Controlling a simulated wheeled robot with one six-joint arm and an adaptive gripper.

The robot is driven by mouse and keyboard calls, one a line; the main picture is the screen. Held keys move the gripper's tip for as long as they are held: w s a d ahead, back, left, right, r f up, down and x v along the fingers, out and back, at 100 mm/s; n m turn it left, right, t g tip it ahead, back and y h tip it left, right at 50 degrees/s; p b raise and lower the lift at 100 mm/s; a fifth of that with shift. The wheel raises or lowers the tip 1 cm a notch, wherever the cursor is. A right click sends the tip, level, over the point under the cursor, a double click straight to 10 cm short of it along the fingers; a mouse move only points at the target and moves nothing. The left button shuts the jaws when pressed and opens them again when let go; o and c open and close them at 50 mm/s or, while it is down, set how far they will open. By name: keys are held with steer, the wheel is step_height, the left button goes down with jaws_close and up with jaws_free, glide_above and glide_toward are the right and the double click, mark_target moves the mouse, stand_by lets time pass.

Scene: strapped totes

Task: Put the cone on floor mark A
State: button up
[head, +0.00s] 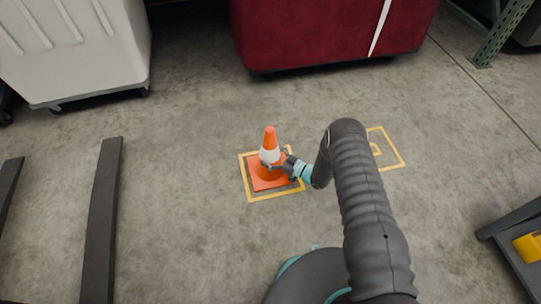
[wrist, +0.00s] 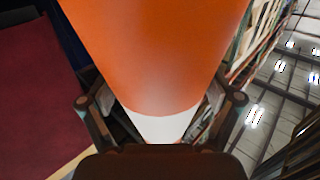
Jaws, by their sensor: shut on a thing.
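The cone (head: 269,140) is orange with a white band and a square orange base, and stands upright in the head view. Its base is inside a yellow square outline (head: 257,199) on the floor and covers most of it, so any letter there is hidden. I cannot tell whether the base touches the floor. My gripper (head: 277,164) is shut on the cone around its white band, from the right side. In the wrist view the cone (wrist: 158,50) fills the middle between the two fingers. A second yellow square (head: 402,160) lies to the right, partly behind my arm; its letter is unclear.
A white tote (head: 80,55) stands at the back left and a dark red tote (head: 330,35) with a pale strap at the back. Dark fork-like bars (head: 103,215) lie at left. A dark platform with a yellow item (head: 528,247) is at lower right. Floor around the cone is clear.

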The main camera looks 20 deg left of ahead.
steer(key=shift+f, duration=0.1)
steer(key=o, duration=1.3)
steer(key=shift+d, duration=0.15)
steer(key=v, duration=1.1)
steer(key=shift+s+d, duration=0.15)
steer(key=shift+d, duration=0.2)
